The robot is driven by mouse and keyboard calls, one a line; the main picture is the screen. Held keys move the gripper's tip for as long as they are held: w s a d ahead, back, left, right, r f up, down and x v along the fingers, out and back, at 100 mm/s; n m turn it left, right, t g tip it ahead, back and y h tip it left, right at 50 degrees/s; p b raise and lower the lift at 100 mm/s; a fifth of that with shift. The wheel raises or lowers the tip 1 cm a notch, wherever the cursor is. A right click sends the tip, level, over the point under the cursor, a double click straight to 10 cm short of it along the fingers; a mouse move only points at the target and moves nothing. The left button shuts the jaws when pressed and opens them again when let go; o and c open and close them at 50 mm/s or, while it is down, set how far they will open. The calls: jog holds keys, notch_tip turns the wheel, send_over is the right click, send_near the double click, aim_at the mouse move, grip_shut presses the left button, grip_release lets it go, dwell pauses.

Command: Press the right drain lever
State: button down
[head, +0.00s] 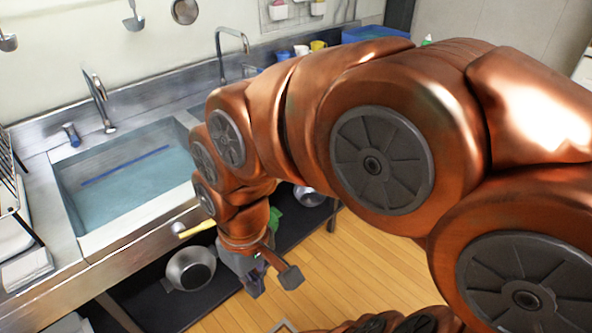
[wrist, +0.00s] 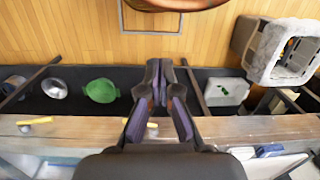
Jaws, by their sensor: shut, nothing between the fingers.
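The left drain lever (head: 197,229), with a yellow handle, sticks out from the counter front below the water-filled sink (head: 90,218) in the head view. In the wrist view, where the sides appear swapped, the right drain lever (wrist: 35,121) is a yellow handle at the far left on the counter's front edge. My arm hides it in the head view. Another bit of yellow, the left lever (wrist: 152,126), shows partly behind my fingers. My gripper (wrist: 160,75) is shut and empty, pointing down in front of the counter. It also shows in the head view (head: 256,284), apart from both levers.
A dark lower shelf (wrist: 130,105) runs under the counter. It holds a metal pot (head: 190,268), a green item (wrist: 100,91) and a silver bowl (wrist: 54,88). A grey crate-like box (wrist: 277,50) stands at the wrist view's upper right. The wooden floor is largely clear.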

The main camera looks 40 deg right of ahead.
jog(key=w+d+f+n+t+y+b, duration=0.1)
jog(key=w+f+t+b, duration=0.1)
jog(key=w+b, duration=0.35)
jog(key=w+d+f+n+t+y+b, duration=0.1)
jog(key=w+d+f+t+b, duration=0.15)
jog(key=w, duration=0.55)
jog(key=w+d+t+b, duration=0.3)
jog(key=w+d+b, duration=0.7)
jog(key=d+f+t+h+b, duration=0.1)
jog(key=d+f+b, duration=0.1)
jog(key=d, duration=0.7)
jog(key=d+f+m+t+h+b, duration=0.1)
jog(key=d+b, duration=0.4)
jog(key=d, duration=0.5)
jog(key=d+f+m+t+h+b, duration=0.1)
jog(key=d+f+b, duration=0.3)
jog(key=d, duration=0.6)
jog(key=shift+w+f+t+h, duration=0.15)
jog(key=shift+w+t+h, duration=0.3)
jog(key=shift+t, duration=0.3)
jog(key=s+f+b+x, duration=0.1)
jog(key=f+b+x, duration=0.1)
jog(key=x, duration=1)
jog(key=shift+d+f+b, duration=0.25)
jog(key=shift+f+b, duration=0.1)
jog(key=shift+b, duration=0.25)
